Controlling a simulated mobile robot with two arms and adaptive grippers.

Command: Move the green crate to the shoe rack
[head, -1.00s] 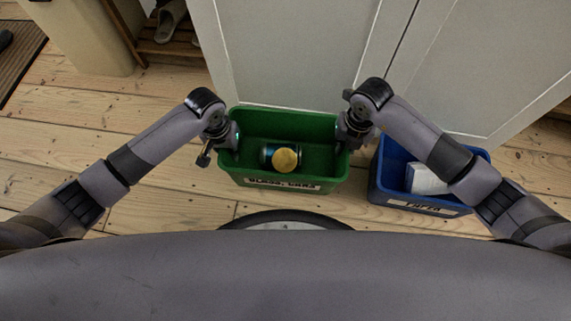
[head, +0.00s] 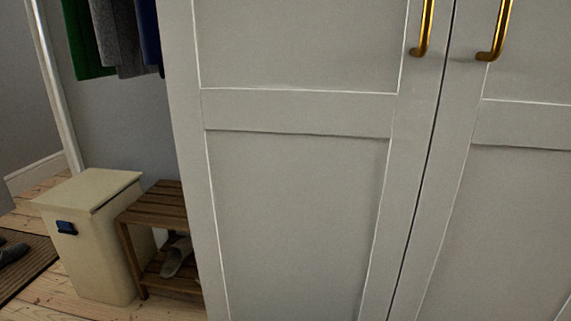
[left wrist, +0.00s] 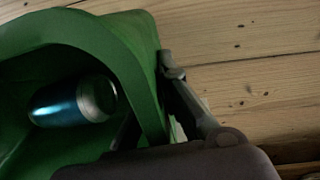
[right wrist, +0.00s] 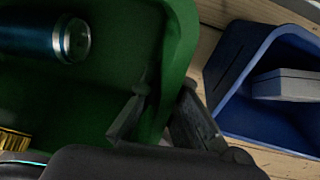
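The green crate fills much of the left wrist view (left wrist: 140,75) and the right wrist view (right wrist: 172,60); it is out of the head view. A blue can with a silver end lies inside it, and a gold lid edge shows in the right wrist view. My left gripper (left wrist: 152,100) is shut on one end wall, one finger inside and one outside. My right gripper (right wrist: 162,98) straddles the opposite end wall and looks shut on it. The wooden shoe rack (head: 155,212) stands at the left of the head view, with light shoes on its lower shelf.
A tall grey cabinet (head: 295,200) with gold handles fills the middle and right. A cream bin (head: 95,245) stands left of the rack, beside a dark mat (head: 25,265). Clothes hang above. A blue crate (right wrist: 235,85) is close beside the green crate.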

